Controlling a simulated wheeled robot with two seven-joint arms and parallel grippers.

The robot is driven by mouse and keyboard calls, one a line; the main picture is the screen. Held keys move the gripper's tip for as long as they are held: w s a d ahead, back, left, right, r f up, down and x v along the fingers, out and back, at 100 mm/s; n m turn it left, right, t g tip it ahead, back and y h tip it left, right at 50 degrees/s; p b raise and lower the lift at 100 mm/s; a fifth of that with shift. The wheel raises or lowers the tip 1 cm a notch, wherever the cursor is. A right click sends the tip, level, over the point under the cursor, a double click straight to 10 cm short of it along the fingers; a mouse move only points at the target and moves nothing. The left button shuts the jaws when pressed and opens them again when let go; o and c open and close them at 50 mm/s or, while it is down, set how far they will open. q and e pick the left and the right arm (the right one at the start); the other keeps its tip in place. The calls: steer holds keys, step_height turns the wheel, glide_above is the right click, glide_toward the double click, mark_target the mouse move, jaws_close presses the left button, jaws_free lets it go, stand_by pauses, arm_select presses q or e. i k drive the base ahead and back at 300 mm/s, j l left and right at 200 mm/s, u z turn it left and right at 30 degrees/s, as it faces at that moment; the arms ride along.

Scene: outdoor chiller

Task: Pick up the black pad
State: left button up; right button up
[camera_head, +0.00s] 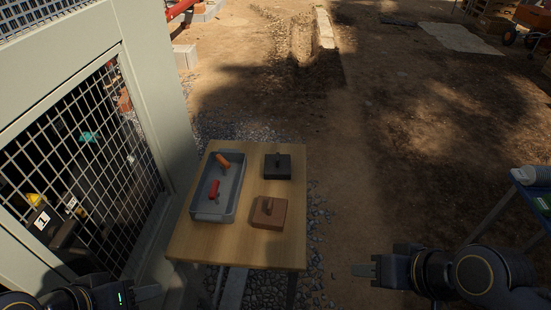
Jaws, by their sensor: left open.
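The black pad (277,167) is a dark square block with a small raised grip on top. It lies on the wooden table (210,247), at the far right part of the top. My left gripper (149,292) is open at the lower left, beside the table's near left corner and well apart from the pad. My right gripper (362,271) is to the right of the table, near its front right corner and also apart from the pad. Its fingers are seen edge-on, so their opening is unclear.
A brown pad (269,213) lies in front of the black one. A grey tray (229,214) at the left holds an orange-handled item (222,161) and a red one (214,190). The chiller's mesh cabinet (165,110) stands close on the left. A blue stand (520,200) is at the right.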

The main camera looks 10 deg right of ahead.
mark_target(277, 166)
steer(key=l+u, duration=1.35)
steer(key=k+l+u, duration=0.2)
steer(key=l+u, duration=0.9)
steer(key=l, duration=0.15)
steer(key=i, duration=0.1)
